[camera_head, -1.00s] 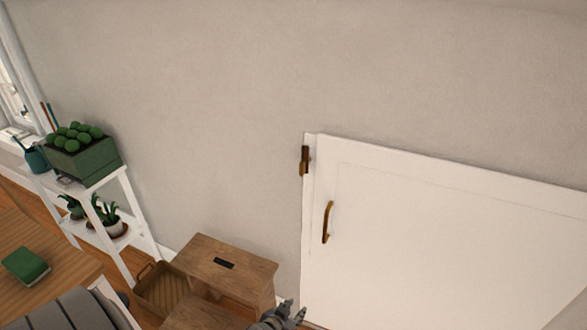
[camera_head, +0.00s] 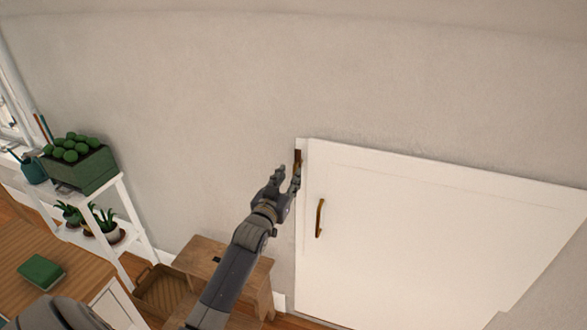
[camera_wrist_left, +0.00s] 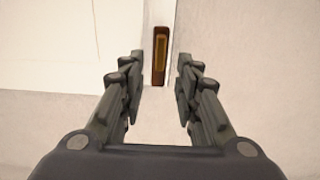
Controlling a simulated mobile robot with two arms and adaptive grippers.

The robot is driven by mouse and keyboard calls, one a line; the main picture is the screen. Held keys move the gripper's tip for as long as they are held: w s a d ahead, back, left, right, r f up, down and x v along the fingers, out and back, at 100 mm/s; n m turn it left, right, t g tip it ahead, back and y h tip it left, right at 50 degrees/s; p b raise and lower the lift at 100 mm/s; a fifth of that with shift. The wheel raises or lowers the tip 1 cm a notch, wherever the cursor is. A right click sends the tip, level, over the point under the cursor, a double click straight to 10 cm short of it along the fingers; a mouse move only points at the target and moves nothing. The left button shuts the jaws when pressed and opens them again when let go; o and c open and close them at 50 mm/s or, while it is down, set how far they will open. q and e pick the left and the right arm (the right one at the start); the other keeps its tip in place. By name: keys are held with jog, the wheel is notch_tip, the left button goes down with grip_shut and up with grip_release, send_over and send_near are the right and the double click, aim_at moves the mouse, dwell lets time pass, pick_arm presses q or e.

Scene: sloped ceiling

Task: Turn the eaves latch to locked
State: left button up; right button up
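The eaves latch is a small dark brown and brass piece (camera_head: 298,157) at the upper left corner of the white eaves door (camera_head: 430,225). In the left wrist view the latch (camera_wrist_left: 160,56) stands upright on the white frame, between and just beyond my fingertips. My left gripper (camera_head: 285,179) is raised in front of the latch and partly hides its lower part. I cannot see clear contact with the latch. My right gripper is not in view.
A brass pull handle (camera_head: 320,217) is on the door, right of my left gripper. A wooden step stool (camera_head: 200,255) and a basket (camera_head: 160,290) stand below the arm. A white plant shelf (camera_head: 125,200) is at the left. The wall above is bare.

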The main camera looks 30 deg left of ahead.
aim_at(294, 169)
pick_arm(q)
jog(key=shift+x, duration=2.25)
grip_shut()
